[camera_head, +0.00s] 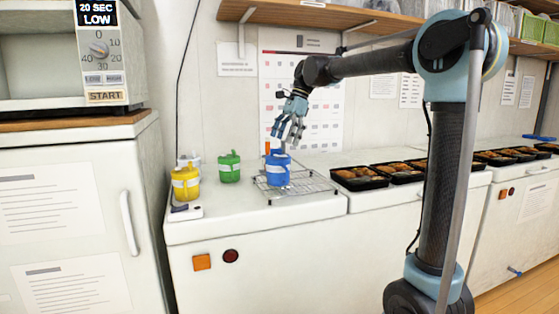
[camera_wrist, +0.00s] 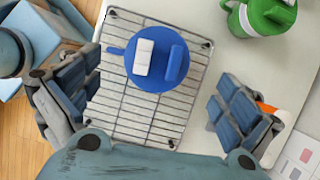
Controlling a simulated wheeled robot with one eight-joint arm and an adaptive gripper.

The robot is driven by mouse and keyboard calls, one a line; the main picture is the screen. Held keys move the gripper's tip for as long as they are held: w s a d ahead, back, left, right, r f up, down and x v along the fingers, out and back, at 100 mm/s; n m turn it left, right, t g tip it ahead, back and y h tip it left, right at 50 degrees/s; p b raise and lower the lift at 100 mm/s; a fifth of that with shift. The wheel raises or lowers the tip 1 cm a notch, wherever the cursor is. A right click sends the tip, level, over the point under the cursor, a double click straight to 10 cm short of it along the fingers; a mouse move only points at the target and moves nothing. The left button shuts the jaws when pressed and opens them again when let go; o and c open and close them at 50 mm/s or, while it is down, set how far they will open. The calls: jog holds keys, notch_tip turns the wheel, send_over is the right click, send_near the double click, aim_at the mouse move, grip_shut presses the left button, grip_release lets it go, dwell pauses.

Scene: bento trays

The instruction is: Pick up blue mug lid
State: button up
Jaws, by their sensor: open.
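The blue mug (camera_head: 278,174) stands upright on a wire rack, with its blue lid (camera_head: 277,155) on top. In the wrist view the round blue lid (camera_wrist: 143,45) is seen from above, with a white block-like part and a blue raised part on it. The mug's body is mostly hidden below the lid there. My gripper (camera_head: 290,138) is above the lid in the head view, pointing down, and holds nothing. In the wrist view its two fingers are wide apart, with the rack between them (camera_wrist: 155,105) and the lid farther up the picture.
A green mug (camera_head: 229,168) and a yellow mug (camera_head: 186,184) stand left of the wire rack (camera_head: 310,186). Several black food trays (camera_head: 359,186) line the counter to the right.

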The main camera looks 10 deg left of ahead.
aim_at(278, 151)
jog(key=x, duration=0.5)
jog(key=shift+s+a+r, duration=0.1)
jog(key=shift+s, duration=0.05)
jog(key=c, duration=1.2)
jog(key=shift+o, duration=0.2)
notch_tip(278, 151, up, 9)
jog(key=shift+f, duration=4)
